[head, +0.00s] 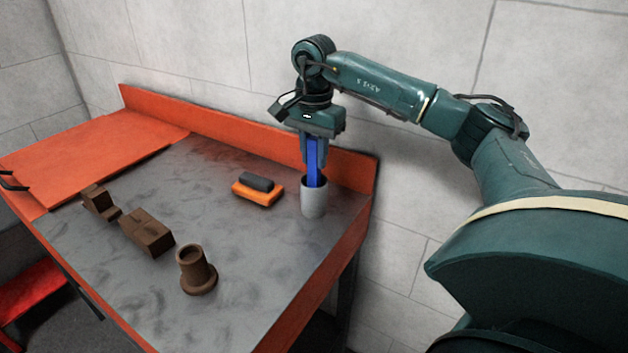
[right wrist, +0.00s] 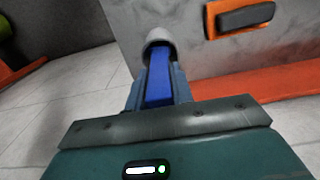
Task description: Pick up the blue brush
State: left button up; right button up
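The blue brush (head: 314,165) stands upright in a light grey cup (head: 314,199) near the right back corner of the bench. Its lower end is hidden inside the cup. My right gripper (head: 314,160) points straight down over the cup, with its fingers on both sides of the brush's upper part. In the right wrist view the blue brush (right wrist: 159,78) fills the gap between the fingers, which appear to press on it, and the cup (right wrist: 160,42) lies just beyond the fingertips. My left gripper is not in view.
An orange block with a dark grey top (head: 258,190) lies left of the cup. A brown flanged cylinder (head: 196,270) and brown stepped blocks (head: 147,233) stand nearer the front left. An orange raised edge (head: 230,130) runs along the back by the wall. The bench middle is clear.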

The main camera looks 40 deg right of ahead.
grip_shut()
